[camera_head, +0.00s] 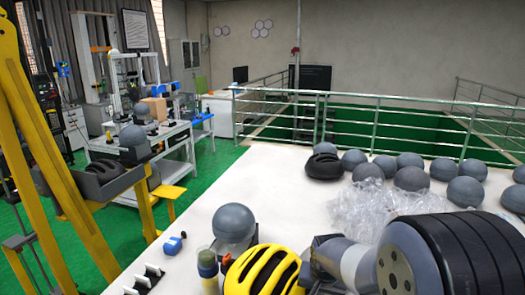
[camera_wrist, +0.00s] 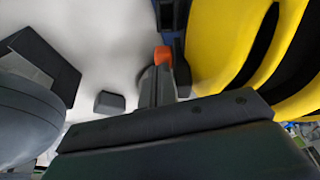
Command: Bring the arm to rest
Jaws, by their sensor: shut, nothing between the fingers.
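My arm (camera_head: 400,265) reaches in from the lower right in the head view, low over the white table. Its far end is partly hidden behind a yellow helmet with dark vents (camera_head: 262,271). In the wrist view my gripper (camera_wrist: 160,85) shows as dark, narrow fingers, shut with nothing between them. An orange piece shows by the fingertips; I cannot tell what it belongs to. The yellow helmet (camera_wrist: 225,45) is close on the right in the wrist view. A grey rounded headform (camera_wrist: 28,120) is at the left.
A grey headform (camera_head: 233,223) stands near the table's front left. Several grey headforms (camera_head: 411,178), a black helmet (camera_head: 323,166) and clear plastic wrap (camera_head: 365,208) lie farther back. A small blue item (camera_head: 174,244) is at the left edge. The white table (camera_head: 262,185) has bare room mid-left. Yellow posts (camera_head: 60,170) stand left.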

